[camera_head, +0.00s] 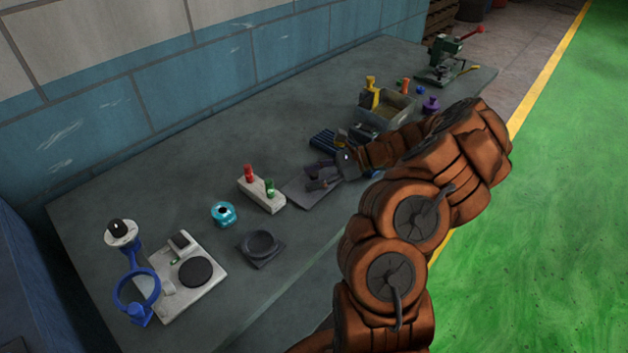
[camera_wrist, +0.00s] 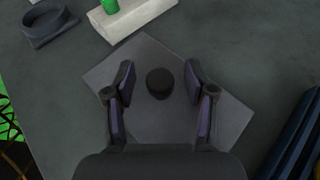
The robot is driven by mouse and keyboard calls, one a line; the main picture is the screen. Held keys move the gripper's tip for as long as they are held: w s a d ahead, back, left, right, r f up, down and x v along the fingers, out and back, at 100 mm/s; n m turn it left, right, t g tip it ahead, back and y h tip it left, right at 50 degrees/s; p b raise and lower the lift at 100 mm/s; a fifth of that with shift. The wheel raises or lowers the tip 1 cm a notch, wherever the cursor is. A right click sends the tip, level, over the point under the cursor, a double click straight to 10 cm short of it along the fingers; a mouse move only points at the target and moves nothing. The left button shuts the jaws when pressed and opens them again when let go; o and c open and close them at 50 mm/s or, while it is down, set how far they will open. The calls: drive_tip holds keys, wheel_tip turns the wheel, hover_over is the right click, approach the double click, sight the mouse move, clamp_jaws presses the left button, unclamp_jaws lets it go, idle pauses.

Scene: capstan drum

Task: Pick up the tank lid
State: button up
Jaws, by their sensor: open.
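The tank lid looks like a flat dark grey square plate (camera_head: 299,195) with a round black knob at its middle. It lies on the workbench, and in the wrist view the plate (camera_wrist: 160,125) fills the middle with the knob (camera_wrist: 160,83) upright on it. My gripper (camera_head: 323,176) is over the plate, pointing down. In the wrist view my gripper (camera_wrist: 160,75) is open, with one finger on each side of the knob and a gap on both sides. I cannot tell how far the fingertips are above the plate. In the head view my gripper partly hides the plate.
A white block (camera_head: 262,195) with red and green pegs stands left of the plate. A black round holder (camera_head: 260,248) and a teal ring (camera_head: 223,214) are further left. A blue ribbed object (camera_head: 325,141) and grey bin (camera_head: 399,108) lie beyond. The bench back is clear.

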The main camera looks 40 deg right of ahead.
drive_tip(key=shift+c, duration=0.3)
clamp_jaws()
drive_tip(key=shift+r, duration=0.1)
